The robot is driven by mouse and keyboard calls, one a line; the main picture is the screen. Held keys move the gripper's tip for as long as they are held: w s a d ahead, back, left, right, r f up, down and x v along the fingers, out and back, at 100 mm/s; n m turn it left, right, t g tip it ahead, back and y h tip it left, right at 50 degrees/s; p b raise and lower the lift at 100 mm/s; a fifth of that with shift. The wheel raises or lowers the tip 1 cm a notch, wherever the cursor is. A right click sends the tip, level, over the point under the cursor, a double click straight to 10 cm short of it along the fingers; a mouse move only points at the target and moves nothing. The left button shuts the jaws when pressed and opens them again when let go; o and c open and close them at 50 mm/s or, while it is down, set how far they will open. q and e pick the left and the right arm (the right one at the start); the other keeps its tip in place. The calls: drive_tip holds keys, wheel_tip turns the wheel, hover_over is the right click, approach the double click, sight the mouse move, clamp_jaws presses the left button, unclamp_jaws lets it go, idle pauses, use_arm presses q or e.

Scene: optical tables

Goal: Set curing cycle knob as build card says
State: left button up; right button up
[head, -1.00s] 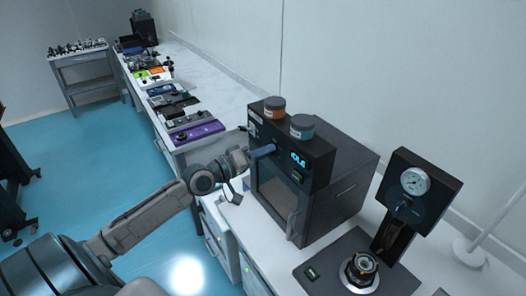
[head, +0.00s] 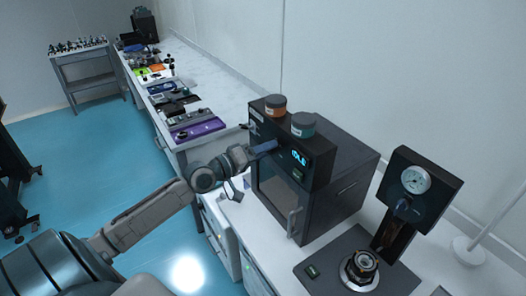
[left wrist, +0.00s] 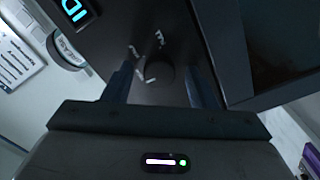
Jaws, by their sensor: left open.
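The black curing oven (head: 345,185) stands on the bench, with a cyan lit display (head: 299,158) on its dark control panel. The display also shows in part in the left wrist view (left wrist: 75,10). A round dark knob (left wrist: 160,72) with small pale marks around it sits on the panel. My left gripper (head: 268,147) is at the panel, left of the display. In the left wrist view its fingers (left wrist: 160,88) are open, one on each side of the knob; contact cannot be told. A white sheet with printed lines (left wrist: 16,60) is at the left, too small to read.
Two lidded jars, one orange-brown (head: 275,106) and one teal (head: 303,125), stand on the oven. A gauge stand (head: 415,195) is on the right. The oven's door handle (head: 292,222) sticks out in front. Several trays lie along the far bench.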

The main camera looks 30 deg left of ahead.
use_arm(q)
drive_tip(key=p+v, duration=0.3)
drive_tip(key=v, duration=0.7)
drive_tip(key=shift+s+a, duration=0.15)
drive_tip(key=shift+s, duration=0.2)
drive_tip(key=shift+f, duration=0.15)
idle(0.3)
